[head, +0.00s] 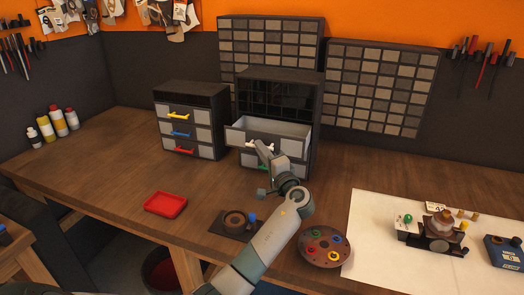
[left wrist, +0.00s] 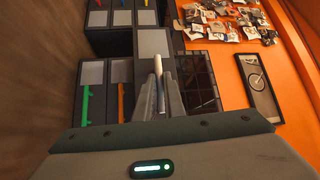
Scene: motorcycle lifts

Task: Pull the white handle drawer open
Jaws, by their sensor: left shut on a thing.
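The white handle drawer (head: 239,137) is the top drawer of the right-hand cabinet. It juts out of the cabinet, and its empty-looking inside shows from above. My left gripper (head: 262,147) is at the drawer front, shut on the white handle (head: 250,143), which it partly hides. In the left wrist view the two fingers (left wrist: 159,88) close around the white handle (left wrist: 157,68), with the grey drawer front (left wrist: 153,42) behind. My right gripper is not in view.
Drawers with orange (left wrist: 121,100) and green (left wrist: 86,104) handles sit below, closed. A second cabinet (head: 185,88) with yellow, blue and red handles stands to the left. A red tray (head: 166,203), a round palette (head: 326,246) and a white mat (head: 370,225) lie on the bench.

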